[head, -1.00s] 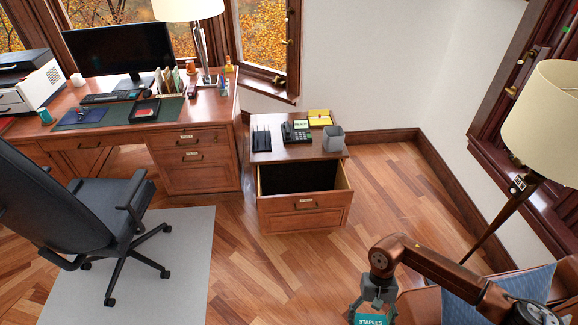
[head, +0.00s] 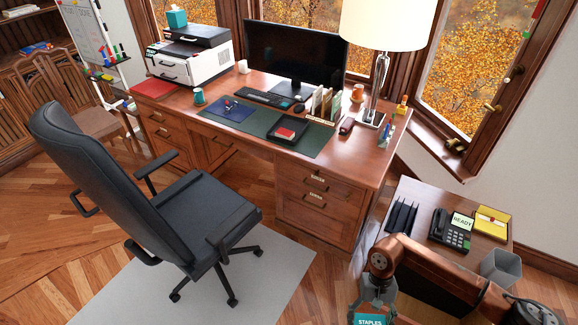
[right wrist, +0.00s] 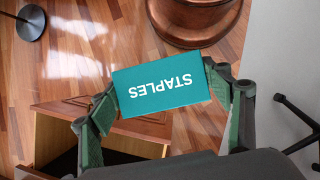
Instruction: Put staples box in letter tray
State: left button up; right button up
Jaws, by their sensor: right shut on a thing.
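The teal staples box (right wrist: 150,100) is held between the two fingers of my right gripper (right wrist: 170,105) in the right wrist view. Its white STAPLES lettering appears upside down there. In the head view the box (head: 369,320) shows at the bottom edge, below my right gripper (head: 373,297), partly cut off. It is held above the floor, in front of the desk and side cabinet. A shallow black tray (head: 276,137) with a red item in it sits on the desk's green mat; it may be the letter tray. My left gripper is out of view.
The desk (head: 352,158) also bears a printer (head: 190,62), monitor, keyboard, upright files and a lamp. A black office chair (head: 130,190) stands before it.

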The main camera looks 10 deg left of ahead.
aim_at(290, 129)
jog(key=u, duration=0.6)
jog(key=i, duration=1.65)
jog(key=u, duration=0.7)
